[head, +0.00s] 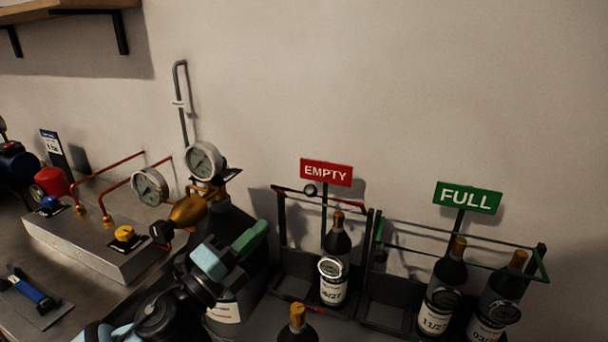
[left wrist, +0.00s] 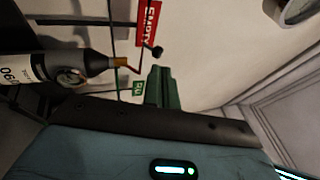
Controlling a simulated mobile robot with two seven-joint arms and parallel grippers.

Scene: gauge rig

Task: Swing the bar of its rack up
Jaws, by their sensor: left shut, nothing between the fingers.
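The EMPTY rack (head: 283,225) is a dark frame under a red sign (head: 326,172), with a thin bar (head: 340,200) across its top and a round dark knob (head: 310,189). One bottle (head: 338,242) stands in it. The FULL rack (head: 375,290) has a green sign (head: 468,197) and a green-ended bar (head: 465,264) across the front of two bottles (head: 442,285). My left gripper (head: 252,236) is shut and empty, left of the EMPTY rack and apart from it. Its green fingers (left wrist: 162,88) also show in the left wrist view, near the knob (left wrist: 157,52).
A bottle (head: 297,325) stands in front of the EMPTY rack. A large dark cylinder (head: 236,232) with a brass regulator (head: 188,210) and gauges stands behind my left arm. A metal manifold block (head: 105,245) lies farther left. The wall above the racks is bare.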

